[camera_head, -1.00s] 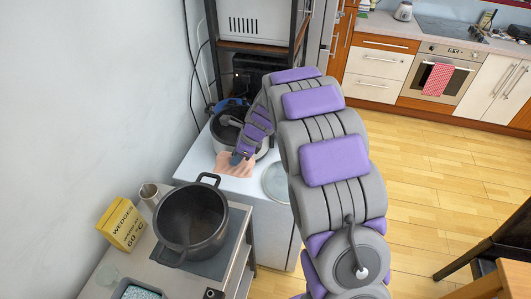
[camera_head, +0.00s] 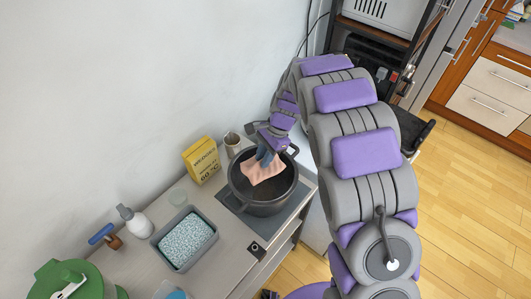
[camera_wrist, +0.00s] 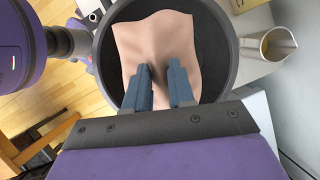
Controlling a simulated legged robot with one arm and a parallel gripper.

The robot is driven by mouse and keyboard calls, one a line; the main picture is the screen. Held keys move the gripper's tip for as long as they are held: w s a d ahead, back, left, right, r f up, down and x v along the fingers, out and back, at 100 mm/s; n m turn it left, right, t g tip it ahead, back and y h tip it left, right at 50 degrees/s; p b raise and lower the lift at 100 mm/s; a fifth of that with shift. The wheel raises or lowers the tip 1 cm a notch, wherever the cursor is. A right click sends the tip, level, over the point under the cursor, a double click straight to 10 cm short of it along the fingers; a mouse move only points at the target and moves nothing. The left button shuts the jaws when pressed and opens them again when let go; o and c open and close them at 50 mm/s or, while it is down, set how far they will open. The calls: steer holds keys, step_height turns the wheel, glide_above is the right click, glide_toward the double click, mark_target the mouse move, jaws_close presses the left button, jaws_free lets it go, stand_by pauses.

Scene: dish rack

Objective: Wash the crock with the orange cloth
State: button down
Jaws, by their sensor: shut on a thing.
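The crock is a dark grey round pot (camera_head: 262,204) with side handles, standing on a dark plate on the counter in the head view. The orange cloth (camera_head: 263,170) is pale peach and hangs from my gripper (camera_head: 266,152) at the pot's mouth. In the wrist view, the cloth (camera_wrist: 160,50) spreads over the pot's dark inside, and the pot's rim (camera_wrist: 228,75) curves around it. My gripper (camera_wrist: 158,72) is shut on the cloth, its blue fingers pinching a fold. I cannot tell whether the cloth touches the pot's floor.
A yellow box (camera_head: 201,160) and a metal jug (camera_head: 233,144) stand behind the pot; the jug also shows in the wrist view (camera_wrist: 272,44). A grey tub with a speckled filling (camera_head: 160,262), a white bottle (camera_head: 135,222) and a green container (camera_head: 55,282) stand to the left.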

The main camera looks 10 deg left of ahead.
step_height(320, 180, down, 17)
steer(key=b, duration=0.9)
steer(key=shift+a, duration=0.1)
steer(key=shift+w+a+f, duration=0.1)
steer(key=shift+w+f, duration=0.05)
steer(key=shift+w, duration=0.05)
steer(key=shift+w+a, duration=1)
steer(key=shift+w, duration=0.05)
steer(key=shift+s+d+b, duration=0.35)
steer(key=shift+s+d, duration=1.9)
steer(key=shift+s, duration=0.25)
steer(key=shift+w+a+r+p, duration=0.25)
steer(key=shift+w+a+p, duration=0.7)
steer(key=shift+p, duration=0.25)
steer(key=shift+w+a+f, duration=0.15)
steer(key=shift+w+a, duration=0.05)
steer(key=shift+w, duration=0.1)
steer(key=shift+f, duration=0.55)
